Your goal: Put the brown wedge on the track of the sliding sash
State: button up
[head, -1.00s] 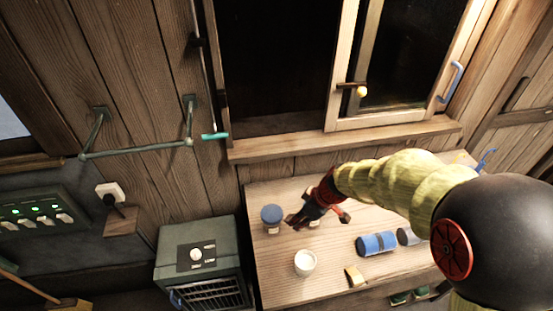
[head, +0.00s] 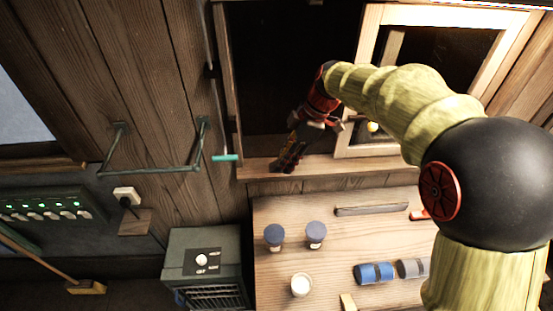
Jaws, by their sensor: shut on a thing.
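My gripper (head: 286,163) is in front of the lower left part of the window opening, fingers pointing down at the wooden sill (head: 255,171). It is shut on a small dark brown thing, which looks like the brown wedge; fingers and dark background hide most of its shape. I cannot tell whether it touches the sill or hangs just above it. The sliding sash (head: 373,40) is a pale wooden frame on the right side, with the opening to its left dark and uncovered. The track along the bottom is too dark to make out. My arm covers part of the sash.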

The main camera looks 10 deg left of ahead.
jog(key=w+a+f+p, duration=0.1)
jog(key=w+f, duration=0.2)
jog(key=w, duration=0.1)
jog(key=w+a+f+p, duration=0.1)
jog(key=w+f, duration=0.2)
jog(key=w, duration=0.1)
jog(key=w+a+f+p, duration=0.1)
jog(key=w+a+f, duration=0.1)
jog(key=w+f, duration=0.1)
jog(key=shift+w, duration=0.65)
jog(key=shift+w+a+f, duration=0.15)
jog(key=shift+w+f, duration=0.15)
jog(key=shift+f, duration=0.3)
jog(key=shift+f+p, duration=0.5)
jog(key=shift+f, duration=0.85)
jog(key=shift+f, duration=0.2)
jog(key=o, duration=1.1)
jog(key=shift+r, duration=0.15)
